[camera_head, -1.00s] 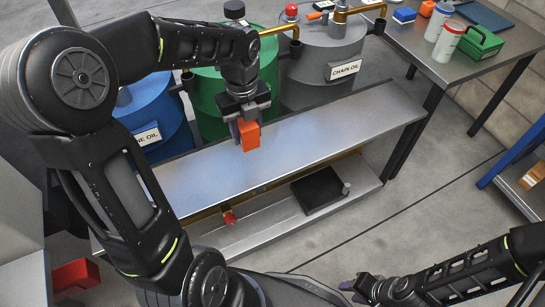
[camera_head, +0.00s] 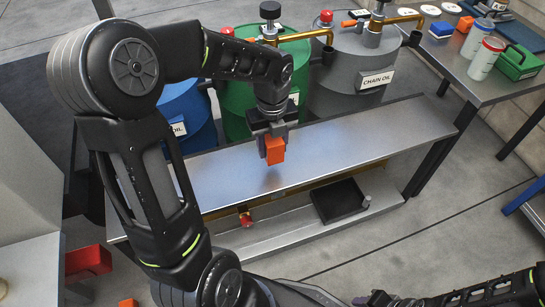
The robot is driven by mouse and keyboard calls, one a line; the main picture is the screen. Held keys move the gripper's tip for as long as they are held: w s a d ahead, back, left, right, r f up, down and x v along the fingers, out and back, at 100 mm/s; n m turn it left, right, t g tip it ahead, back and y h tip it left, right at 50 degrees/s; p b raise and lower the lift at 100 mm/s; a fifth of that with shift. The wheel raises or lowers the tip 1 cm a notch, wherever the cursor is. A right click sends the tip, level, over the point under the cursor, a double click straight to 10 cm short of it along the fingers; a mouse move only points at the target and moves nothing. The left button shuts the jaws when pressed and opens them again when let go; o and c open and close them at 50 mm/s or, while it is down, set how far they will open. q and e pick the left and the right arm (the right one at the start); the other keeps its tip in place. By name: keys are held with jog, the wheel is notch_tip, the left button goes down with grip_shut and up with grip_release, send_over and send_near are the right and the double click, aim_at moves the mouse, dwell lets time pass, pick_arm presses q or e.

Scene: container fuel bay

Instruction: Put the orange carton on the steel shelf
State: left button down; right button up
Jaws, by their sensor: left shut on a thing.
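The orange carton (camera_head: 274,152) is a small block held upright in my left gripper (camera_head: 271,136), which is shut on its upper part. The carton is over the left-middle part of the steel shelf (camera_head: 370,145), a long grey metal top in front of the drums. A faint reflection shows on the shelf below the carton. The carton's lower end looks close to the surface, but I cannot tell whether it touches. My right gripper (camera_head: 374,299) is low at the bottom edge, partly cut off, and its jaws are unclear.
Blue (camera_head: 188,110), green (camera_head: 262,95) and grey (camera_head: 350,80) oil drums stand behind the shelf. A black tray (camera_head: 340,200) lies on the lower level. A bench (camera_head: 455,62) with bottles and a green case is at upper right. Most of the shelf top is clear.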

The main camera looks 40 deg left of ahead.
aim_at(272, 158)
pick_arm(q)
notch_tip(272, 158, down, 5)
jog(key=shift+r+b, duration=0.1)
jog(key=shift+b, duration=0.75)
jog(key=shift+f, duration=0.25)
jog(key=c, duration=0.8)
grip_release()
jog(key=shift+c, duration=0.2)
jog(key=shift+r, duration=0.1)
notch_tip(272, 158, up, 12)
jog(key=p, duration=0.4)
jog(key=shift+r, duration=0.1)
